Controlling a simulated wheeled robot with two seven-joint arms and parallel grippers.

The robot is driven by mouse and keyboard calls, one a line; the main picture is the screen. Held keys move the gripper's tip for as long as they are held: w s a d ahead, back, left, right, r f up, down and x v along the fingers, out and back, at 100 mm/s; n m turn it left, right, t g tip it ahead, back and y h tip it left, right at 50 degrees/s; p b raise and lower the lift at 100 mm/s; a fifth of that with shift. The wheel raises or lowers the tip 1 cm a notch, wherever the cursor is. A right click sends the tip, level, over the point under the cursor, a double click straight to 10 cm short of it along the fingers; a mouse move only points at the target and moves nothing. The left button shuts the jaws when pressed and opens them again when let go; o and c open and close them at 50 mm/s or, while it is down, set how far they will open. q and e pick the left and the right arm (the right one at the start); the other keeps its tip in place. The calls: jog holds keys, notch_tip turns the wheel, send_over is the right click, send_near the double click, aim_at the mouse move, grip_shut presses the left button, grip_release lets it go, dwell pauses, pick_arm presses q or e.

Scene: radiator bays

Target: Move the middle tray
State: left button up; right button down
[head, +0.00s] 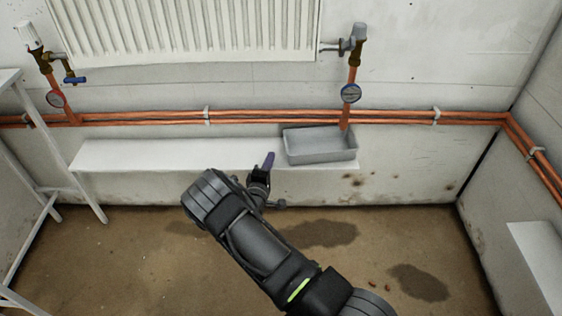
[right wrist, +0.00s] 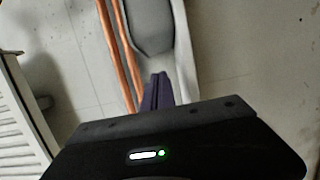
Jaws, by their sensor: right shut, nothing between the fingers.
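A grey rectangular tray (head: 320,157) sits on a white shelf (head: 160,155) under the right-hand valve in the head view. It is the only tray I can make out. It also shows, partly cut off, at the top of the right wrist view (right wrist: 150,28). My right gripper (head: 268,160) is just left of the tray, over the shelf. Its purple fingers are shut and hold nothing. They also show in the right wrist view (right wrist: 158,92), pointing toward the tray and apart from it as far as I can tell. My left gripper is not in view.
A white radiator (head: 190,30) hangs on the wall above. Copper pipes (head: 250,117) run along the wall behind the tray. A white frame (head: 40,190) stands at left. Dark wet patches (head: 320,233) mark the floor.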

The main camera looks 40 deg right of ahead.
jog(key=p+v, duration=0.2)
jog(key=v, duration=0.8)
